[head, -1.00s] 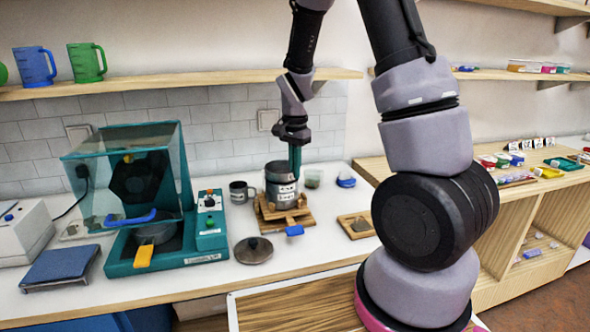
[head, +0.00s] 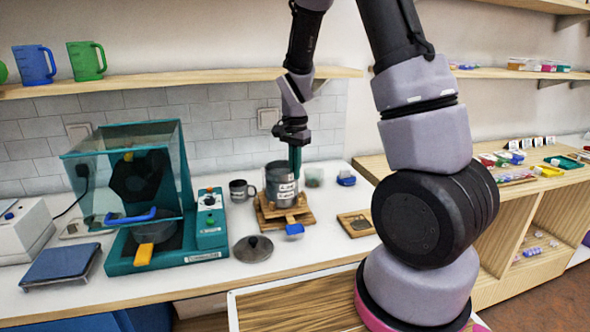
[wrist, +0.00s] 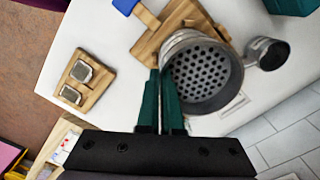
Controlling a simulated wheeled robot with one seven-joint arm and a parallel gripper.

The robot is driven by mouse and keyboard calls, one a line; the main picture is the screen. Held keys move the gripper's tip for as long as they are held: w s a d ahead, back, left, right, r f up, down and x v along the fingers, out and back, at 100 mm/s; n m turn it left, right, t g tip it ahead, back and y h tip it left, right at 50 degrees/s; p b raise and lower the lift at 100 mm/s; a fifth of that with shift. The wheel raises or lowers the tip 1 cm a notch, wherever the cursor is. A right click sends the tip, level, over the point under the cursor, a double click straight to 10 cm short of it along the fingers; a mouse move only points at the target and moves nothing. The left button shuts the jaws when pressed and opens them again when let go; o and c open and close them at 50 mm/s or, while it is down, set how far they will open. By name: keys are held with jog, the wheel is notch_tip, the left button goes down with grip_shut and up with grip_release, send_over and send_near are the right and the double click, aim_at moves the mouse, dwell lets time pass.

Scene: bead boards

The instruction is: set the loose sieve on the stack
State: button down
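The loose sieve (head: 275,174) is a grey metal cylinder on top of the stack (head: 286,197), which stands on a wooden base (head: 268,222). The wrist view looks down into the sieve (wrist: 232,88) and shows its perforated bottom. My gripper (head: 296,168) reaches down at the right side of the rim. In the wrist view, the green fingers of my gripper (wrist: 161,78) are close together on either side of the sieve's wall. The seam between sieve and stack is too small to tell whether they are fully seated.
A dark mug (head: 241,190) stands left of the stack, with a round lid (head: 253,249) in front. A wooden board with metal pieces (head: 356,223) lies to the right. A teal machine with a clear hood (head: 150,200) stands further left.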

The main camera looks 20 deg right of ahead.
jog(key=c, duration=1)
grip_release()
jog(key=shift+r, duration=0.1)
notch_tip(320, 180, up, 11)
